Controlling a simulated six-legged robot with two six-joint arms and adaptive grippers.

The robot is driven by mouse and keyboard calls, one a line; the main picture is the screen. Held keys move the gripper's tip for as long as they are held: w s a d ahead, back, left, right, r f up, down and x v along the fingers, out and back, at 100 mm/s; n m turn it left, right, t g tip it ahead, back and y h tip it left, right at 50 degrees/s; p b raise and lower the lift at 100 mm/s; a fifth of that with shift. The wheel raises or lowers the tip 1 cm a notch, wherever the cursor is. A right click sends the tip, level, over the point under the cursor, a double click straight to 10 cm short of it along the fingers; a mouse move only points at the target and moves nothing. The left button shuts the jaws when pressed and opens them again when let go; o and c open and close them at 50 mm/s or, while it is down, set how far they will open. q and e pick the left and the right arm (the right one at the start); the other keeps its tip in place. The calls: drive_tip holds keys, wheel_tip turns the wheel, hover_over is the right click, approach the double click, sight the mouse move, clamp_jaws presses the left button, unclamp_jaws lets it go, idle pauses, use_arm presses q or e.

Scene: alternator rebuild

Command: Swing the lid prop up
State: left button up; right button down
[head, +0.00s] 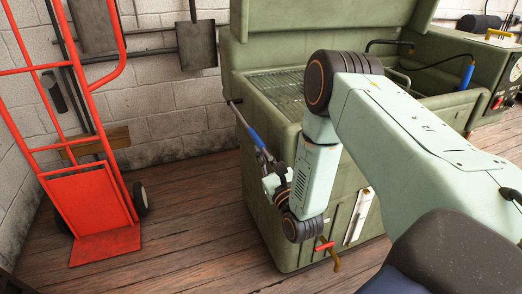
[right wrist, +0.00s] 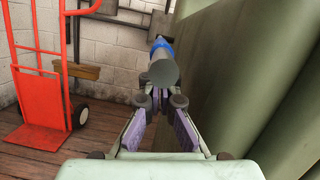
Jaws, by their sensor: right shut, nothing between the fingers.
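The lid prop (head: 252,133) is a rod with a blue grip on the left side of the green parts washer (head: 262,215). It slants down from a pivot near the tank's upper rim. In the right wrist view, its round grey end and blue grip (right wrist: 162,68) point toward me, just beyond the fingertips. My right gripper (head: 264,160) is at the lower end of the prop. Its fingers (right wrist: 166,101) are shut with nothing between them; whether they touch the prop I cannot tell. The green lid (head: 320,32) stands raised behind the tank. My left gripper is out of view.
A red hand truck (head: 90,205) stands at the left by the white block wall. A red-handled valve (head: 325,246) sticks out low on the washer's front. Another green machine (head: 495,85) stands at the right. The wooden floor between hand truck and washer is clear.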

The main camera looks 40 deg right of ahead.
drive_tip(key=shift+w+d+r, duration=0.1)
drive_tip(key=shift+w+r, duration=0.05)
drive_tip(key=shift+w, duration=0.3)
wheel_tip(320, 180, up, 4)
drive_tip(key=g+p, duration=0.1)
drive_tip(key=p, duration=0.3)
drive_tip(key=shift+g+p, duration=0.3)
drive_tip(key=shift+p, duration=0.1)
drive_tip(key=shift+s+f, duration=0.15)
drive_tip(key=shift+f, duration=0.1)
